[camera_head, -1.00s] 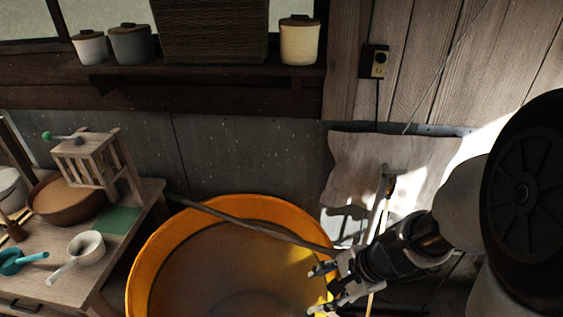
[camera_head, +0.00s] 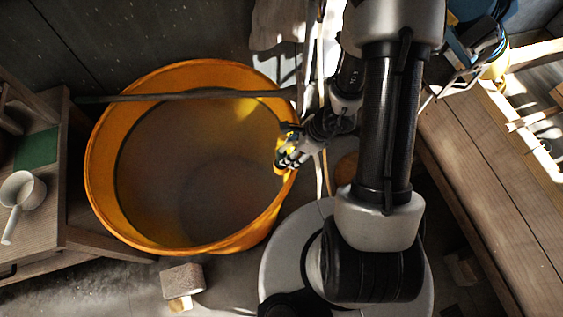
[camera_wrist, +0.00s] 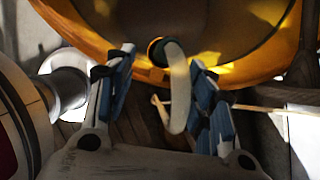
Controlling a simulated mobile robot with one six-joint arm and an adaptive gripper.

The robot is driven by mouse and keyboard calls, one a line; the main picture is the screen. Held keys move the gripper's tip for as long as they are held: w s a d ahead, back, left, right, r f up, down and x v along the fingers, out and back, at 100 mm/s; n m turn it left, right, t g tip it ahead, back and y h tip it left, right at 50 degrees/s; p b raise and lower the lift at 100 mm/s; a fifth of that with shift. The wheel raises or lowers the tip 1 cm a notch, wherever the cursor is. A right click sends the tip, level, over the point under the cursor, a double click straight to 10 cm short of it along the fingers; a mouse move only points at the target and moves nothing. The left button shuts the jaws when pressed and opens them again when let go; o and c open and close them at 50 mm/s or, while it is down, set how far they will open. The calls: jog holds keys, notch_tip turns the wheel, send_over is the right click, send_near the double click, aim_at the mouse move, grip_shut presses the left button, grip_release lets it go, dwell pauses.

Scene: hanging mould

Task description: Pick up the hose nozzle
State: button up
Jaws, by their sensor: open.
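In the wrist view, a pale curved piece (camera_wrist: 179,88) with a dark green ringed end (camera_wrist: 157,51) seems to be the hose nozzle. It is at the near rim of the orange tub (camera_wrist: 100,42) and shows between my gripper's fingers. My gripper (camera_wrist: 162,60) is open, with one blue-padded finger on each side of the piece. I cannot tell whether either finger touches it. In the head view my gripper (camera_head: 287,156) is at the right rim of the tub (camera_head: 103,190). The nozzle cannot be made out there.
A long grey bar (camera_head: 180,96) crosses the tub's far side. A wooden table (camera_head: 45,215) with a white pan (camera_head: 20,190) stands at the left. A pale block (camera_head: 183,280) lies on the floor in front. A wooden bench (camera_head: 480,170) is at the right.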

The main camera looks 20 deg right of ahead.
aim_at(282, 156)
jog(key=b+x, duration=0.1)
jog(key=x, duration=0.2)
jog(key=w+b+x, duration=0.1)
jog(key=x, duration=0.3)
jog(key=shift+w+a, duration=0.1)
jog(key=shift+a, duration=0.05)
grip_shut()
dwell(0.5)
